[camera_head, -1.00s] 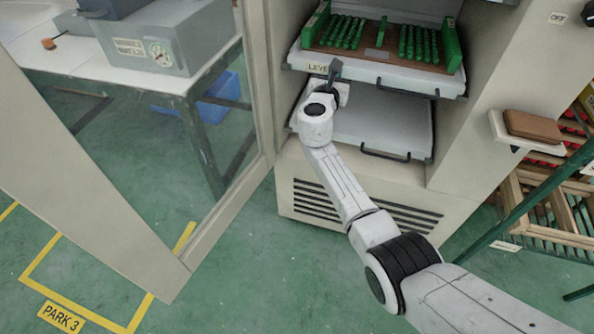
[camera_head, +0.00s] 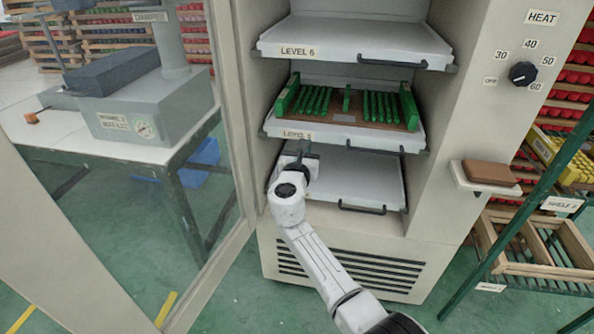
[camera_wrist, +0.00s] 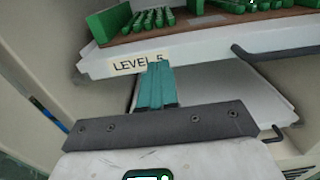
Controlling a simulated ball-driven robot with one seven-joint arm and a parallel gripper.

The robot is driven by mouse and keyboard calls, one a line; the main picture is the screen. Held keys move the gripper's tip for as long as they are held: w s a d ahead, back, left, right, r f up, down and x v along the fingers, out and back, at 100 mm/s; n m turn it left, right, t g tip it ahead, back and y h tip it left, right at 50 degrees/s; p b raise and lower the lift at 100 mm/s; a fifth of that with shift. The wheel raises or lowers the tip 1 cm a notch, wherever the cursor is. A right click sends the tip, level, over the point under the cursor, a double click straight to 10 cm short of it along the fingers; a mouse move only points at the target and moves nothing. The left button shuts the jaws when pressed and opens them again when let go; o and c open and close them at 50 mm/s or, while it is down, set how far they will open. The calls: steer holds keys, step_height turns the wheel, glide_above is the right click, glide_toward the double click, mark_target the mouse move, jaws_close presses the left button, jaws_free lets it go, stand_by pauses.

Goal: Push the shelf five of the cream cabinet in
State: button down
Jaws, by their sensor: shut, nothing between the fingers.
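The cream cabinet (camera_head: 450,110) stands with its glass door (camera_head: 110,150) open to the left. Its level 5 shelf (camera_head: 352,139) is a white tray shelf with a dark handle, seen below the level 6 shelf (camera_head: 350,42). It carries a brown board with green racks and rods (camera_head: 345,105). In the wrist view the "LEVEL 5" label (camera_wrist: 138,64) is on its front edge. My gripper (camera_head: 303,150) is shut and empty, its teal fingers (camera_wrist: 157,84) at the shelf's front edge just beside the label. Whether they touch it I cannot tell.
A lower white shelf (camera_head: 350,180) with a handle lies under the level 5 shelf. A small side ledge with a brown block (camera_head: 489,172) and a heat knob (camera_head: 522,73) are on the right. A wooden crate (camera_head: 540,245) is at lower right.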

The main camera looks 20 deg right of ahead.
steer(key=p+v, duration=0.1)
steer(key=v, duration=0.7)
steer(key=shift+s+a+f, duration=0.2)
steer(key=shift+s, duration=0.05)
steer(key=s+d+f+m+g+y+p, duration=0.1)
steer(key=s+d+f+m+g+p, duration=0.3)
steer(key=s+m, duration=0.6)
steer(key=s+d+f+m+g+y+p, duration=0.15)
steer(key=s+d+f+m+g, duration=0.45)
steer(key=s, duration=0.6)
steer(key=s+a+m+g+y+p, duration=0.1)
steer(key=s+m, duration=0.3)
steer(key=s, duration=0.4)
steer(key=s+a+m+g+y+p, duration=0.1)
steer(key=s+a+m+y, duration=0.3)
steer(key=s, duration=0.4)
steer(key=s+a+m+g+y+p, duration=0.1)
steer(key=s+a+m+y+p, duration=0.1)
steer(key=s+m, duration=0.3)
steer(key=s+a+y, duration=0.1)
steer(key=s, duration=0.2)
steer(key=shift+g, duration=0.3)
